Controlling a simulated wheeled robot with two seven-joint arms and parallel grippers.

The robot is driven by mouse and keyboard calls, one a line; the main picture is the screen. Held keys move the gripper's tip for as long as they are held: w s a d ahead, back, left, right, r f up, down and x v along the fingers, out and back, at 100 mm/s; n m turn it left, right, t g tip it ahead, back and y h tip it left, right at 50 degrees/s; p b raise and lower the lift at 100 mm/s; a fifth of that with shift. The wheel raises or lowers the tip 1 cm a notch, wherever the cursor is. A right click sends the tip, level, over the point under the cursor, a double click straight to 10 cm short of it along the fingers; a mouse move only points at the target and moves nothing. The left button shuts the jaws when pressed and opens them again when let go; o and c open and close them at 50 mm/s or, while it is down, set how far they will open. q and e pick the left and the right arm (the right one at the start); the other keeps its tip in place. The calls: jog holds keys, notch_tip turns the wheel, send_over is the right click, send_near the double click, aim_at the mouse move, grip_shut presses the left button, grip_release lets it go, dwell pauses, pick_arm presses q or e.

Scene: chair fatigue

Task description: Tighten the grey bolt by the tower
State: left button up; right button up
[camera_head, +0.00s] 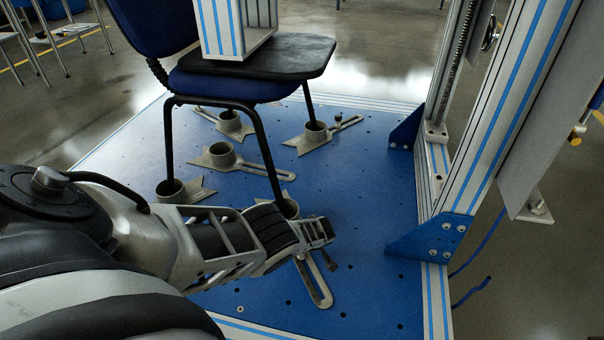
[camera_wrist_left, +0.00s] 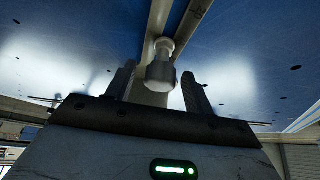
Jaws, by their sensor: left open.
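In the left wrist view, a grey bolt (camera_wrist_left: 161,70) with a wide round head stands at a slotted metal bar. My left gripper (camera_wrist_left: 160,85) is open, with one finger on each side of the bolt head and visible gaps between. In the head view, my left gripper (camera_head: 328,230) is over the front clamp with the slotted arm (camera_head: 318,288), and hides part of it. A small dark piece (camera_head: 329,261) shows just below the gripper. Another bolt (camera_head: 338,117) stands on the back right clamp (camera_head: 312,136). My right gripper is not in view.
A blue chair (camera_head: 235,86) stands with its legs in round clamp cups on the blue plate (camera_head: 370,230). A metal tower (camera_head: 500,130) with blue brackets (camera_head: 440,238) rises at the right. A block (camera_head: 236,28) rests on the seat. Plate between gripper and tower is clear.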

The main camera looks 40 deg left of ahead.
pick_arm(q)
grip_shut()
jog(key=shift+r+m+p, duration=0.15)
jog(key=shift+m+p, duration=0.45)
jog(key=shift+s+m+t+h+p, duration=0.1)
jog(key=shift+m+t+h+p, duration=0.45)
jog(key=shift+m, duration=0.45)
jog(key=shift+m+t, duration=0.25)
jog(key=shift+m, duration=0.15)
grip_release()
